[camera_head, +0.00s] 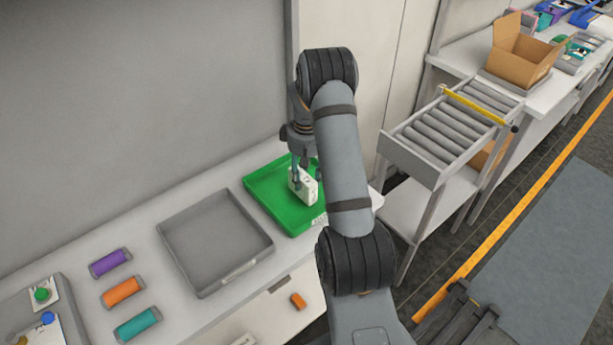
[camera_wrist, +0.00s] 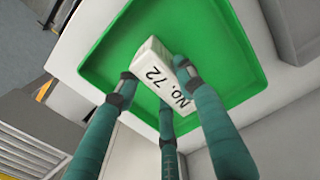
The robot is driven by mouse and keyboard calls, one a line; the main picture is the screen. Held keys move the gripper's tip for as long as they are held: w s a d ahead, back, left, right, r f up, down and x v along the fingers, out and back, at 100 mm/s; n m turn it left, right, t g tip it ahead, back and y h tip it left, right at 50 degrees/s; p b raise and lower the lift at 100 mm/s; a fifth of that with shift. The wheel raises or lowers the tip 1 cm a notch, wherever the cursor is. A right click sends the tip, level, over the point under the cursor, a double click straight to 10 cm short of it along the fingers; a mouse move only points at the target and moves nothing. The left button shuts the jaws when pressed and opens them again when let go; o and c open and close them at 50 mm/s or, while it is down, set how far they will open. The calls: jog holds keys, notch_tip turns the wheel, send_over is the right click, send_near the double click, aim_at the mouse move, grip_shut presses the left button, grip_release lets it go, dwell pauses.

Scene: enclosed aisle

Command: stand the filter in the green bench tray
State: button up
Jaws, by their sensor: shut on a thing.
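The filter (camera_head: 303,184) is a white block; in the wrist view its side reads "No. 72" (camera_wrist: 155,66). My gripper (camera_head: 302,166) is shut on it, with the teal fingers around the block in the wrist view (camera_wrist: 158,85). The green bench tray (camera_head: 264,188) lies on the bench, and its bare floor and rim show in the wrist view (camera_wrist: 215,40). The filter is over the inside of the tray. I cannot tell whether its underside touches the tray floor. My arm hides the tray's right part in the head view.
An empty grey tray (camera_head: 215,240) sits left of the green tray. Purple (camera_head: 110,262), orange (camera_head: 122,291) and teal (camera_head: 138,323) rolls lie further left. A roller conveyor (camera_head: 440,135) stands to the right, with an open cardboard box (camera_head: 522,55) beyond. A wall rises behind the bench.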

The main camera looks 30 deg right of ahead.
jog(key=shift+f, duration=0.4)
jog(key=shift+f, duration=0.1)
jog(key=o, duration=1.3)
jog(key=shift+o, duration=0.2)
notch_tip(320, 180, up, 12)
jog(key=b, duration=0.1)
